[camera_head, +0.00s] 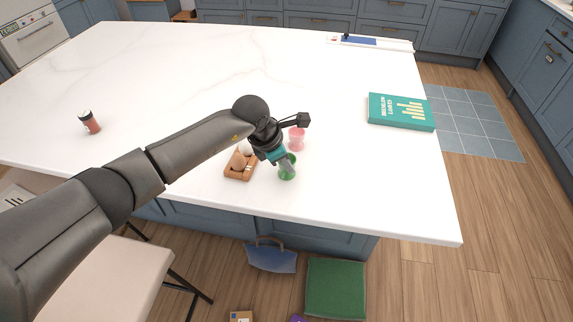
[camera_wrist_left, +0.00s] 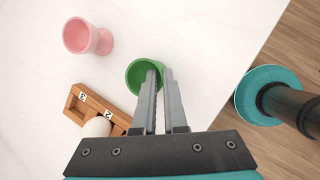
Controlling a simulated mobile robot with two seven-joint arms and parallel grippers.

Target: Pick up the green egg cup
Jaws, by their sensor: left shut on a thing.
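The green egg cup (camera_head: 288,174) is near the front edge of the white island, upright as far as I can see. My left gripper (camera_head: 287,163) reaches down to it from above. In the left wrist view the fingers (camera_wrist_left: 161,73) are shut on the wall of the green egg cup (camera_wrist_left: 135,85), one finger inside its open mouth. I cannot tell whether its foot touches the counter. My right gripper is in neither view.
A pink egg cup (camera_head: 297,140) stands just behind. A wooden holder (camera_head: 240,174) with an egg sits close to the left. A teal book (camera_head: 401,112) lies at the right, and a small jar (camera_head: 90,123) stands far left. The counter between is clear.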

